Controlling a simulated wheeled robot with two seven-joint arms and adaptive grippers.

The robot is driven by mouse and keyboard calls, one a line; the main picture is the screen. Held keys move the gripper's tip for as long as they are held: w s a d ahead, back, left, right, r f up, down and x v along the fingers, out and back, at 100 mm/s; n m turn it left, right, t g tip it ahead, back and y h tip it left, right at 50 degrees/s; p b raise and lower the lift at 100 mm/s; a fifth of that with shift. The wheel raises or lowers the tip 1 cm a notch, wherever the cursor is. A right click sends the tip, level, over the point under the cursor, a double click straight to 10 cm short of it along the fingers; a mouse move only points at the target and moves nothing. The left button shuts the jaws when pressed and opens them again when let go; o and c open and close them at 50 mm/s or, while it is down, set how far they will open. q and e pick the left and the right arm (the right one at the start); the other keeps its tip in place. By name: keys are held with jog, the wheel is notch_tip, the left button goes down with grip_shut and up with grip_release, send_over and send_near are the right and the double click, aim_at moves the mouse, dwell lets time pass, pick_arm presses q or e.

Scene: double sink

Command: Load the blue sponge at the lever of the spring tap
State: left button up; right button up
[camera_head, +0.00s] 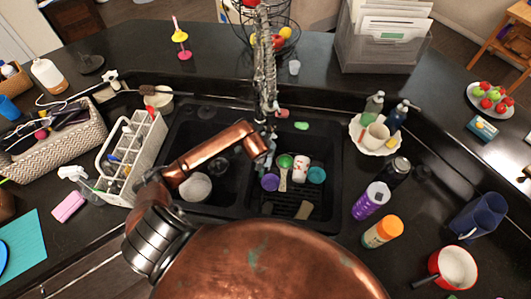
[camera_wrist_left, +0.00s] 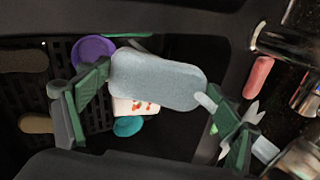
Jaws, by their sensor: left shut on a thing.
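A pale blue-grey sponge (camera_wrist_left: 158,80) sits between the fingers of my left gripper (camera_wrist_left: 154,84) in the left wrist view, its long side spanning the gap. The gripper is shut on it, above the sink. In the head view my left gripper (camera_head: 266,158) is over the sink, just below the spring tap (camera_head: 265,75); the sponge is too small there to make out well. A pinkish-red piece (camera_head: 282,113) beside the tap base looks like its lever; a similar piece (camera_wrist_left: 257,77) shows right of the gripper, apart from the sponge. My right gripper is not in view.
The right basin (camera_head: 325,205) holds a purple cup (camera_head: 270,182), a spotted white cup (camera_head: 301,168) and a teal cup (camera_head: 317,175). A green piece (camera_head: 302,126) lies on the rear rim. A plate with bottles (camera_head: 365,140) stands right of the sink; a white caddy (camera_head: 130,160) stands left.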

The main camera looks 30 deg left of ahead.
pick_arm(q)
jog(key=shift+s, duration=0.1)
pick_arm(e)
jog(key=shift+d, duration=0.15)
pick_arm(q)
jog(key=shift+s+d, duration=0.15)
jog(key=shift+s, duration=0.15)
jog(key=shift+s+d+p, duration=0.25)
jog(key=shift+s+p, duration=0.05)
jog(key=shift+s, duration=0.65)
jog(key=shift+s+d+p, duration=0.25)
jog(key=shift+s+p, duration=0.05)
jog(key=shift+s, duration=0.6)
jog(key=shift+s+d, duration=0.25)
jog(key=shift+s, duration=0.55)
jog(key=shift+s+d, duration=0.25)
jog(key=shift+s, duration=0.55)
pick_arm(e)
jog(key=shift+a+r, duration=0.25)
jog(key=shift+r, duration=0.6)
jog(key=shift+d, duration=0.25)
pick_arm(q)
jog(key=shift+s+p, duration=0.1)
jog(key=shift+p, duration=0.25)
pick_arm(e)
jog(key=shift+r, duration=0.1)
